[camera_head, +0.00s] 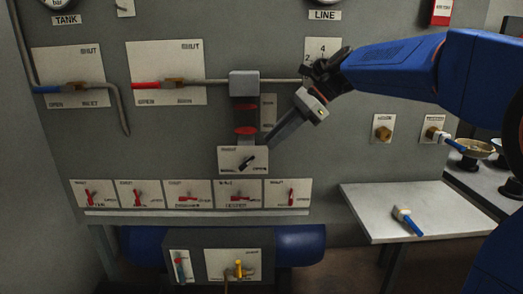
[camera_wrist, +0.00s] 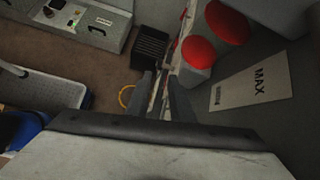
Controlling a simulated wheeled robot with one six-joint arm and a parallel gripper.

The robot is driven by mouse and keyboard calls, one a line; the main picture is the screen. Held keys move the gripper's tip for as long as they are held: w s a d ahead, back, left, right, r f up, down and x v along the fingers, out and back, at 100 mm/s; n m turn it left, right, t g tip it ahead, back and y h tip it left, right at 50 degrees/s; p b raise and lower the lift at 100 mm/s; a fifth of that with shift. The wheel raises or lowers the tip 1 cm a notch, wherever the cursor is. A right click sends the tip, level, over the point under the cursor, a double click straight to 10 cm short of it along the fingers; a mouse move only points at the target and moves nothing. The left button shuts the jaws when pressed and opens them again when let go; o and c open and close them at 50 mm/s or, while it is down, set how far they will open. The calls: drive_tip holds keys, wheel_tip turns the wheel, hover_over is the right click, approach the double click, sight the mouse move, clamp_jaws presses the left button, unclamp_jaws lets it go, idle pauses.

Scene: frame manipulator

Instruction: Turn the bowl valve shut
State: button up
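The likely bowl valve is a small dark lever (camera_head: 248,162) on a white plate (camera_head: 229,156) below the grey-topped bowl unit (camera_head: 244,84). The lever slants up to the right; "OPEN" seems to be at the plate's lower right. The bowl's red discs (camera_head: 246,131) show above it and large in the wrist view (camera_wrist: 198,52). My gripper (camera_head: 269,146) points down-left, its tips just above and right of the lever, seemingly apart from it. In the wrist view my fingers (camera_wrist: 162,80) are separated by a narrow gap. The lever cannot be made out there.
A row of red-lever valves (camera_head: 188,194) runs along the panel below, above a ledge (camera_head: 200,212). A small table (camera_head: 440,205) at right holds a blue-handled valve (camera_head: 406,219). A "MAX" plate (camera_wrist: 250,88) stands beside the bowl.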

drive_tip(key=v, duration=0.6)
drive_tip(key=shift+d, duration=0.1)
drive_tip(key=m+t+y, duration=0.3)
drive_tip(key=m+y, duration=0.2)
drive_tip(key=y, duration=0.4)
approach(246, 164)
drive_tip(key=w+a, duration=0.1)
drive_tip(key=a, duration=0.5)
drive_tip(key=w+a, duration=0.1)
drive_tip(key=a, duration=0.2)
drive_tip(key=shift+w+a+f, duration=0.1)
drive_tip(key=shift+w+a, duration=0.25)
drive_tip(key=shift+c, duration=0.4)
clamp_jaws()
